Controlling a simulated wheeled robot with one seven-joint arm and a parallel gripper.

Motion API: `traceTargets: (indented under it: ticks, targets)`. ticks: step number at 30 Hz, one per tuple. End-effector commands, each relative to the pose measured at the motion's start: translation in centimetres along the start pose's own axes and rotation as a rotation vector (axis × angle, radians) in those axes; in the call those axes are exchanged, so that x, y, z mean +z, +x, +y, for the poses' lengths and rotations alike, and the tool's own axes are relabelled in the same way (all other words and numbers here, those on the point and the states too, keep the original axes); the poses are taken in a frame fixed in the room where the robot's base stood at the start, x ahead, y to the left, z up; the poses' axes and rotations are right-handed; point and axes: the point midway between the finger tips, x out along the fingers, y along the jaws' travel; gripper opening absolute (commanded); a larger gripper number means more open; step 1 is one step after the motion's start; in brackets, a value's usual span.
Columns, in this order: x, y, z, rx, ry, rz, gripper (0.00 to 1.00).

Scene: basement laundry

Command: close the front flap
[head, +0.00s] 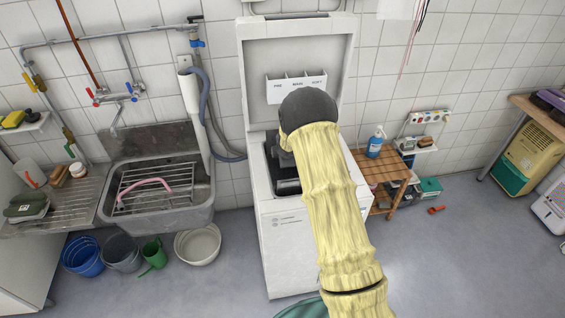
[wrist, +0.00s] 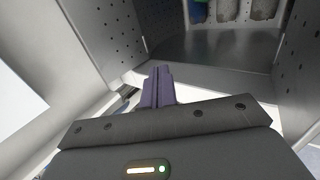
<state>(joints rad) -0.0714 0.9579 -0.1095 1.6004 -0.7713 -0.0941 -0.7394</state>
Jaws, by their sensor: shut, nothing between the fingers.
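The top-loading washing machine (head: 287,229) stands with its lid (head: 297,56) raised against the wall. Its top opening (head: 281,180) shows dark, partly covered by my arm. In the wrist view a perforated metal panel stands tilted at the left (wrist: 112,32) and another at the right (wrist: 303,45), with the drum's smooth metal (wrist: 232,45) between them. I cannot tell for sure which panel is the front flap. My gripper (wrist: 158,82) is shut and empty, its fingers pointing in between the panels. In the head view my arm hides the fingers.
A dispenser (head: 296,88) with labelled compartments sits on the lid's inside. A sink (head: 155,192) and several buckets are at the left. A wooden stool (head: 378,170) with a blue spray bottle (head: 376,142) stands close at the right. The floor (head: 465,255) at the right is mostly clear.

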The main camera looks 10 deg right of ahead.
Motion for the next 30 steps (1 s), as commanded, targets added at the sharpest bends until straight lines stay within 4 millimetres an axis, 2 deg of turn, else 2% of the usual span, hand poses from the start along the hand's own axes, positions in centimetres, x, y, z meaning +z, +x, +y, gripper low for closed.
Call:
traceTargets:
  ticks: [6, 10, 26, 30]
  targets:
    - [0.1, -3.7, 2.5, 0.004, 0.001, 0.0, 0.0]
    - [0.1, -5.1, 3.4, 0.002, 0.0, 0.0, 0.0]
    - [-0.1, -5.5, 3.7, 0.001, -0.001, 0.0, 0.0]
    - [0.1, -6.5, 3.5, -0.006, 0.035, -0.006, 0.0]
